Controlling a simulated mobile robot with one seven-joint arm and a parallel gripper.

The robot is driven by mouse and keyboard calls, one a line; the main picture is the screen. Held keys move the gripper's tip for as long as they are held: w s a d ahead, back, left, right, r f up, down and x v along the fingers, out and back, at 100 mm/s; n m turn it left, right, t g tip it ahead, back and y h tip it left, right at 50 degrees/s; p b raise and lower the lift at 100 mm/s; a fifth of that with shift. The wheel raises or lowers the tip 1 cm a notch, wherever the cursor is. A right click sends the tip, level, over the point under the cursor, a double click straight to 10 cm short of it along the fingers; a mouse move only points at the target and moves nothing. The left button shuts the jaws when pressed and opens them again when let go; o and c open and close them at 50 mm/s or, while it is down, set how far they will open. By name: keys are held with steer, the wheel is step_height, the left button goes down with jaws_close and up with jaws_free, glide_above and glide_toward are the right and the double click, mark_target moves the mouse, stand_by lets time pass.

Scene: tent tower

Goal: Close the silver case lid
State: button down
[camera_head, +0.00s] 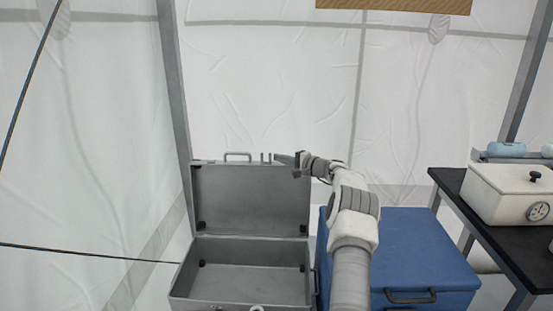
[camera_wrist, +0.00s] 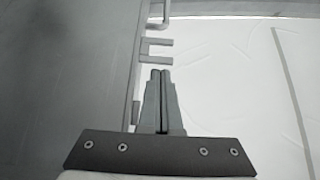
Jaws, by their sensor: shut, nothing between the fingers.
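The silver case (camera_head: 240,285) stands open in the lower middle of the head view. Its lid (camera_head: 250,200) is raised nearly upright behind the empty base. A lid handle (camera_head: 238,154) and a U-shaped latch (camera_head: 266,157) stick up from the lid's top edge. My gripper (camera_head: 278,158) is shut and empty at that top edge, just right of the latch. In the wrist view the shut fingertips (camera_wrist: 161,72) point at the latch (camera_wrist: 156,50), with the lid (camera_wrist: 60,80) filling the left. I cannot tell whether the fingers touch the lid.
A blue box (camera_head: 420,250) stands to the right of the case, partly behind my arm. Further right, a black table (camera_head: 455,185) holds a white box with a gauge (camera_head: 515,195). A white tent wall (camera_head: 270,90) and a grey pole (camera_head: 174,80) are behind the case.

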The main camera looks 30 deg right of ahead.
steer(key=shift+x, duration=0.9)
steer(key=shift+s, duration=0.1)
